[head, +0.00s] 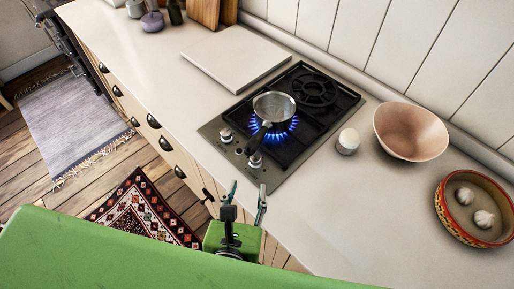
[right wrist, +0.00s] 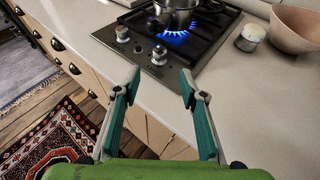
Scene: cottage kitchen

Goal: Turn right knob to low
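The right knob (head: 255,160) is on the front edge of the gas hob (head: 214,128); it also shows in the right wrist view (right wrist: 159,55). The left knob (head: 226,135) sits beside it. Blue flame (head: 282,130) burns under a small metal saucepan (head: 274,104), whose dark handle reaches toward the right knob. My right gripper (head: 247,188) is open and empty at the counter's front edge, short of the right knob and apart from it. In the right wrist view the knob lies beyond the gap between the fingers (right wrist: 160,75). My left gripper is not in view.
A white-topped jar (head: 348,141), a pinkish bowl (head: 410,132) and a round dish (head: 449,217) with two garlic bulbs stand right of the hob. A pale board (head: 232,56) lies behind-left. The counter in front of the hob is clear.

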